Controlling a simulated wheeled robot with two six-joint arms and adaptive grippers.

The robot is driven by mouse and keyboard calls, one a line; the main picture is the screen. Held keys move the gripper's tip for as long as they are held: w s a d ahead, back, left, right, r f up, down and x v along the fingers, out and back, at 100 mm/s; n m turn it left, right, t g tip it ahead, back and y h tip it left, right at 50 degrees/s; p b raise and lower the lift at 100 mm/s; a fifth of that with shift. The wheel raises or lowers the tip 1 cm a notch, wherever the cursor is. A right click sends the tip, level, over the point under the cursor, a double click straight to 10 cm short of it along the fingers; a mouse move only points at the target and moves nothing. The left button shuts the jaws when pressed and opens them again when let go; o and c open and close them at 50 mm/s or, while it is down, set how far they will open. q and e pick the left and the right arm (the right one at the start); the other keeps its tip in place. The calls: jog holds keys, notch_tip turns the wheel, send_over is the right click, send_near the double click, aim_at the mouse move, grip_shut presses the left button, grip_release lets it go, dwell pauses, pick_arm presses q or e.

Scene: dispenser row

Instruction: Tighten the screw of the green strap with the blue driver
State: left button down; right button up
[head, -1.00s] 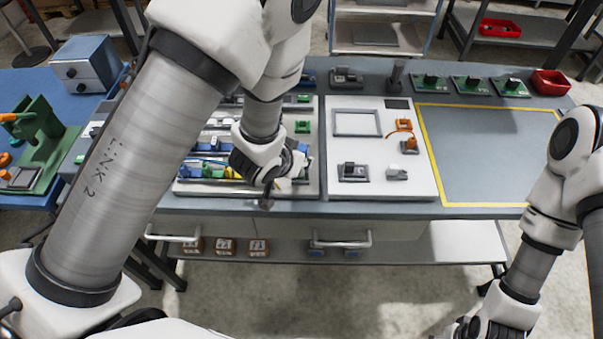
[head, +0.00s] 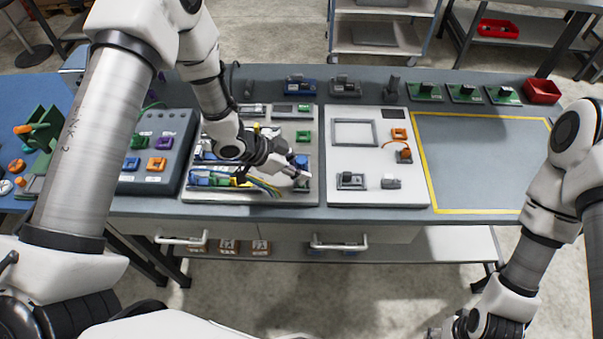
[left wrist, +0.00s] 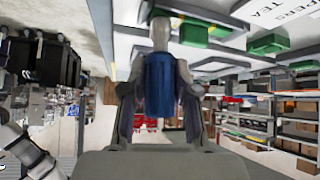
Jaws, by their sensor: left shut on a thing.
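My left gripper (head: 299,176) is over the front right part of the left white board (head: 245,198). In the left wrist view its fingers (left wrist: 160,105) are shut on the blue driver (left wrist: 159,85), a blue handle with a pale end pointing away. A bit of the blue driver (head: 301,161) shows at the gripper in the head view. A small green block (head: 303,136) sits on the board behind the gripper; I cannot tell if it is the green strap. The screw is too small to see. My right gripper (head: 462,325) is low at the bottom right, its fingers unclear.
A grey panel (head: 155,180) with coloured blocks stands left of the board. Coloured wires (head: 262,184) lie below my left wrist. A second white board (head: 355,198) with a frame and small parts is to the right. The yellow-outlined area (head: 475,165) is empty.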

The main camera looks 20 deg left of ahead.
pick_arm(q)
jog(key=m+p, duration=0.1)
jog(key=r+m+g+p, duration=0.1)
jog(key=shift+w+h+p, duration=0.2)
jog(key=shift+h+p, duration=0.1)
jog(key=shift+p, duration=0.05)
jog(key=shift+f+m+g, duration=0.25)
jog(key=shift+m+g, duration=0.45)
jog(key=shift+f+m+g, duration=0.25)
jog(key=shift+m+g, duration=0.05)
jog(key=shift+m, duration=0.2)
jog(key=m+g, duration=0.2)
jog(key=m, duration=0.1)
jog(key=shift+w+m+g+h, duration=0.15)
jog(key=shift+m+g+h, duration=0.15)
jog(key=shift+g, duration=0.1)
jog(key=m+g+b, duration=0.2)
jog(key=m, duration=0.1)
jog(key=shift+w+f+g+y, duration=0.1)
jog(key=shift+f+g+y, duration=0.2)
jog(key=shift+f+y, duration=0.1)
jog(key=shift+r+m, duration=0.2)
jog(key=shift+m, duration=0.2)
jog(key=shift+r, duration=0.15)
jog(key=shift+d+r+p, duration=0.1)
jog(key=shift+r+p, duration=0.5)
jog(key=shift+r, duration=0.25)
pick_arm(e)
notch_tip(320, 180, up, 3)
jog(key=shift+r, duration=0.1)
